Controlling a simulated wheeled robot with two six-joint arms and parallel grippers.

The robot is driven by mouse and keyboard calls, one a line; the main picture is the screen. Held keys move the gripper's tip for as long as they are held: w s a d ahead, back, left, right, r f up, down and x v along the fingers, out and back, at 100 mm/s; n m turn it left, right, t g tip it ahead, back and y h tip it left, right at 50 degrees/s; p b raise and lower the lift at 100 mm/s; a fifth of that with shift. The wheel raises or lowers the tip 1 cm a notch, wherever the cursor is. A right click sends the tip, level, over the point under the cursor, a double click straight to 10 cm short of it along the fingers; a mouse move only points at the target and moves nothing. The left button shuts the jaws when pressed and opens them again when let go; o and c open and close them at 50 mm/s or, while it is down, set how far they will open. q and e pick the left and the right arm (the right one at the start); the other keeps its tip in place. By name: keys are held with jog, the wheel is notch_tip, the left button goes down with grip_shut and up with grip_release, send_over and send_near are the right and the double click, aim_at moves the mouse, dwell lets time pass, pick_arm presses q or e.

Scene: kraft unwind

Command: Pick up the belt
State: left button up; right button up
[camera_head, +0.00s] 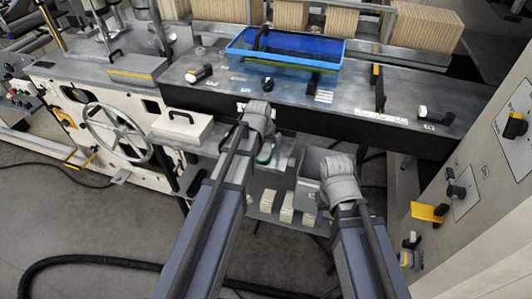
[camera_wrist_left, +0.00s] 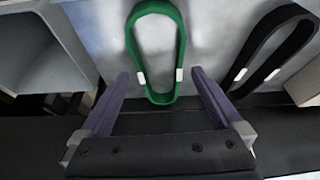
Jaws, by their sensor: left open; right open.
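A green belt loop (camera_wrist_left: 182,45) with two pale patches lies on a grey metal surface in the left wrist view. A small part of it (camera_head: 264,155) shows below my left wrist in the head view. My left gripper (camera_wrist_left: 160,76) is open, with one finger on each side of the loop's near end; I cannot tell if either touches it. A black belt loop (camera_wrist_left: 249,49) lies to the right of the green one, outside the fingers. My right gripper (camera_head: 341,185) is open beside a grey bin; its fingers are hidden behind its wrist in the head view.
A grey open bin (camera_head: 308,183) stands near my right wrist; a grey bin wall (camera_wrist_left: 62,30) shows left of the belt. A blue tray (camera_head: 240,55) sits on the machine bench (camera_head: 210,85). A handwheel (camera_head: 118,132) is at left, a control panel (camera_head: 480,180) at right.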

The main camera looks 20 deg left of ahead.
pick_arm(q)
jog(key=shift+w+f, duration=0.2)
jog(key=shift+f, duration=0.45)
jog(key=shift+r, duration=0.1)
pick_arm(e)
jog(key=shift+f, duration=0.5)
pick_arm(q)
jog(key=c, duration=1.4)
jog(key=shift+r, duration=0.2)
jog(key=shift+c, duration=0.2)
pick_arm(e)
jog(key=shift+r, duration=0.2)
